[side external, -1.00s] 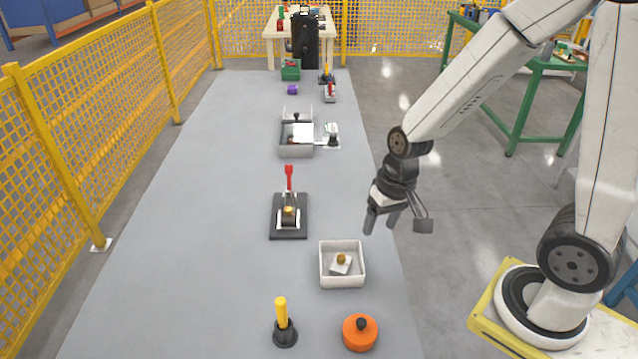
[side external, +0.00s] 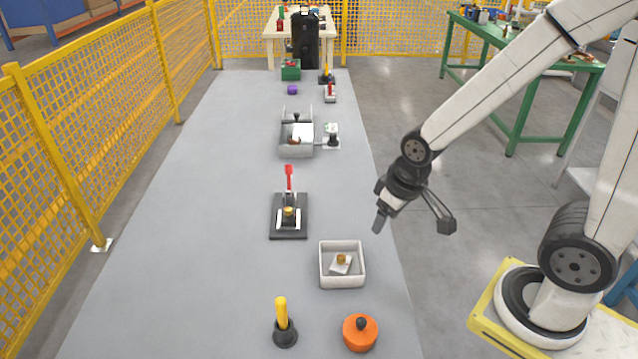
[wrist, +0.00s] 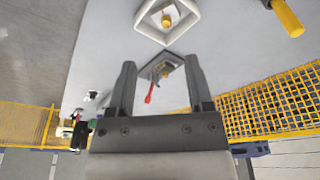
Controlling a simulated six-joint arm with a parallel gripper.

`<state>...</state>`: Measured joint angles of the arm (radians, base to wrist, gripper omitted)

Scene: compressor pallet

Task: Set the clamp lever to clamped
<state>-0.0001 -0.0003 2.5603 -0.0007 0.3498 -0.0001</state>
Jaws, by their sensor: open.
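The clamp (side external: 289,215) stands on a dark base plate in the middle of the grey table in the side external view. Its red-handled lever (side external: 289,178) stands up from the plate, pointing toward the far end. My gripper (side external: 381,221) is open and empty, in the air over the table's right edge, to the right of the clamp and well apart from it. In the wrist view the clamp (wrist: 172,64) shows beyond and between the two spread fingers, with the red handle (wrist: 149,92) pointing down in the picture. Nothing touches the lever.
A white bin (side external: 342,283) holding a small block with a brass knob stands nearer than the clamp. A yellow-handled peg (side external: 281,315) and an orange lidded pot (side external: 360,332) stand in front. A grey box (side external: 296,152) lies farther back. The table left of the clamp is clear.

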